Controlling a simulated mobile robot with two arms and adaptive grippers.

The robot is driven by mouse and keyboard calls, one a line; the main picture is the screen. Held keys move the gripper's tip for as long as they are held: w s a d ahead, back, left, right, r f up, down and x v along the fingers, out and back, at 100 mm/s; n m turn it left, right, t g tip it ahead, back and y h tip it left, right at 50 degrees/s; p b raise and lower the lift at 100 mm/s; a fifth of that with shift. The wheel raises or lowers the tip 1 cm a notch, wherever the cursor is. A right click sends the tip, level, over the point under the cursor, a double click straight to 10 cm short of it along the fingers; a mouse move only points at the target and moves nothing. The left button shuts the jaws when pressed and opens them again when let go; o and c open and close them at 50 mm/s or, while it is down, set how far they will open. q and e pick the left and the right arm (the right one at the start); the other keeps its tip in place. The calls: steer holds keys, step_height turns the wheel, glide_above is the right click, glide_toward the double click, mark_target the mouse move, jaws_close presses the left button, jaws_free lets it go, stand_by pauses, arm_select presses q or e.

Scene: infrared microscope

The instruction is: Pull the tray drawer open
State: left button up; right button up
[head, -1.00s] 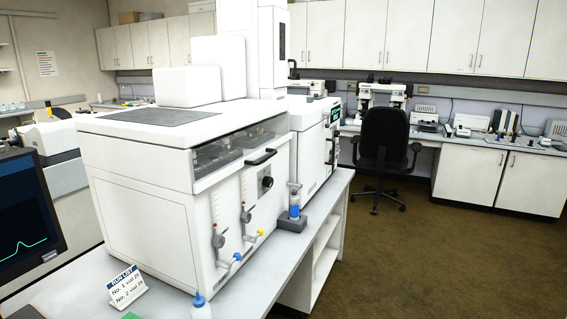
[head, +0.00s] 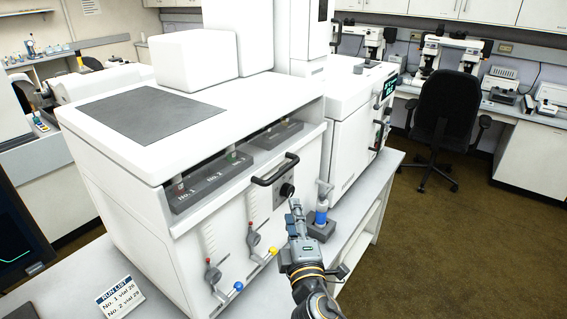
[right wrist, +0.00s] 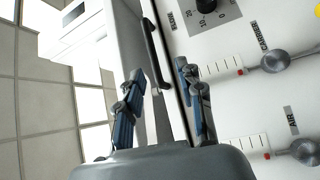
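The tray drawer front (head: 240,182) is on the upper front of the white instrument (head: 130,170). Its black bar handle (head: 275,170) sticks out toward the right end. Behind it, dark trays (head: 200,183) marked No. 1 and No. 2 show in the long opening. My right gripper (head: 295,204) is just below and right of the handle in the head view. In the right wrist view its two fingers (right wrist: 161,72) are spread apart, with the handle (right wrist: 154,55) showing between them, beyond the tips. Contact is not visible. My left gripper is not in view.
Below the drawer are a black knob (head: 287,190) and valves with blue and yellow tips (head: 254,240). A run list card (head: 119,296) is on the bench. The floor at right is open.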

mark_target(283, 168)
steer(key=w+r+p, duration=0.1)
steer(key=w, duration=0.3)
steer(key=w+a+r+p, duration=0.1)
steer(key=w, duration=0.3)
steer(key=w+a+r+p, duration=0.1)
steer(key=w, duration=0.3)
steer(key=shift+w+r, duration=0.1)
steer(key=shift+r, duration=0.05)
steer(key=shift+w, duration=0.45)
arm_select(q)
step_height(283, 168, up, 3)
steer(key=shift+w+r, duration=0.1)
arm_select(e)
steer(key=shift+a, duration=0.1)
jaws_close()
